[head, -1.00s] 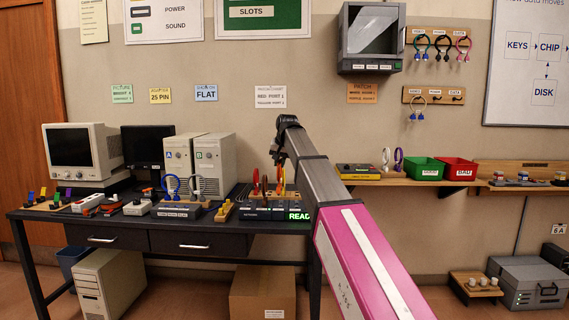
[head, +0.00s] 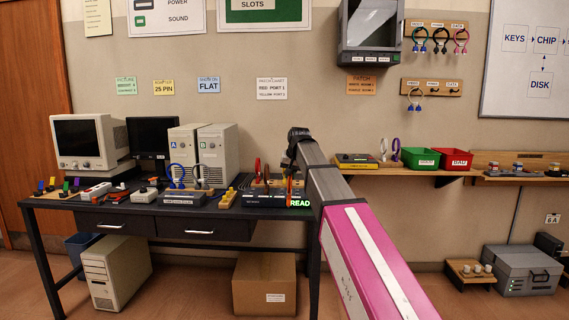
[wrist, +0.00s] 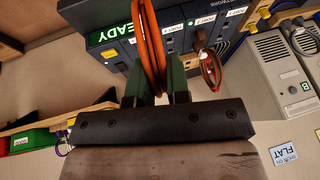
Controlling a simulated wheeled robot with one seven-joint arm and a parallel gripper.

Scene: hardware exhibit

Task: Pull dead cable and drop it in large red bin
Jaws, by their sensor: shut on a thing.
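An orange cable loop (wrist: 152,45) runs between the green fingers of my gripper (wrist: 156,88) in the wrist view. My gripper is shut on it, over the dark network box (head: 265,200) with the lit READY sign. The cable shows as a thin orange strip (head: 289,188) in the head view, partly hidden by my arm. I cannot tell whether its ends sit in ports. A red cable (wrist: 212,72) stands at the box beside my gripper. The red bin (head: 455,160), marked BAD, sits on the wall shelf to the right.
A green bin (head: 421,159) stands left of the red bin. A yellow-topped device (head: 356,161) and cable rings (head: 396,149) are on the same shelf. A wall-mounted screen box (head: 370,25) hangs above the shelf.

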